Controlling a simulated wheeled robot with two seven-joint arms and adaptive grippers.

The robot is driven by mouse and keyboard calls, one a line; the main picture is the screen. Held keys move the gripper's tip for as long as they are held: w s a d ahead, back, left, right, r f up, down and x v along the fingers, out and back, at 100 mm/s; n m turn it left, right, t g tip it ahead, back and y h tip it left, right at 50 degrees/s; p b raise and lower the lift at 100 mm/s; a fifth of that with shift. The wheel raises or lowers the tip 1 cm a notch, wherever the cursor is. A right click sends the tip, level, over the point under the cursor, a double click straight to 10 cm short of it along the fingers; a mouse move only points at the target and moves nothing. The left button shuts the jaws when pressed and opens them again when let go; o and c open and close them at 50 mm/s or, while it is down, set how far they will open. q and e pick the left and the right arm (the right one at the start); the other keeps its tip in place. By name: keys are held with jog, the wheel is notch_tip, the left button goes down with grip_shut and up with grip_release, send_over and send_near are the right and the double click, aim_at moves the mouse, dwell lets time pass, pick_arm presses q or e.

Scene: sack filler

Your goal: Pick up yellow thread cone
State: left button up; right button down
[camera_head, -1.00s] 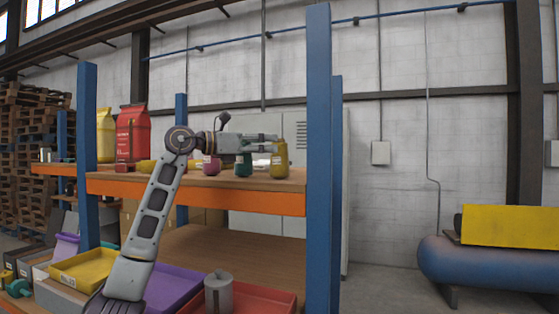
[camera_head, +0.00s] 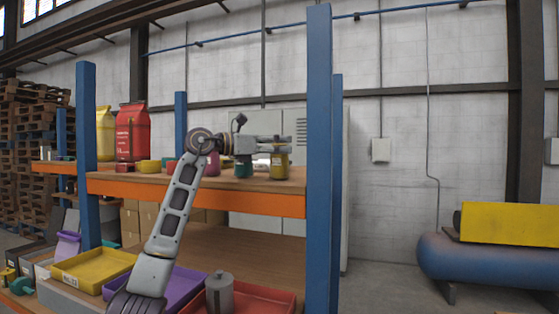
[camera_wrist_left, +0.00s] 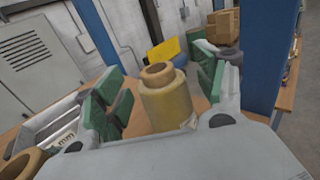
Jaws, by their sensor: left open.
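The yellow thread cone (camera_head: 279,165) stands upright on the upper shelf near its right end, with a pale label low on its side. In the left wrist view the cone (camera_wrist_left: 170,105) stands between the green-padded fingers of my left gripper (camera_wrist_left: 160,90), with gaps showing on both sides. In the head view my left gripper (camera_head: 281,146) reaches in from the left at the height of the cone's top, and its fingers cover part of it. The gripper is open. My right gripper is out of view.
A green cone (camera_head: 243,168) and a magenta cone (camera_head: 212,164) stand left of the yellow one. A blue post (camera_head: 319,170) rises close on the right. Red (camera_head: 132,135) and yellow (camera_head: 105,135) sacks stand farther left. Coloured trays sit below.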

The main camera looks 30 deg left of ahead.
pick_arm(q)
jog(key=shift+w+d, duration=0.2)
jog(key=shift+w, duration=0.1)
jog(key=c, duration=1.5)
jog(key=shift+r, duration=0.2)
jog(key=shift+r+p, duration=0.55)
jog(key=shift+r, duration=4.25)
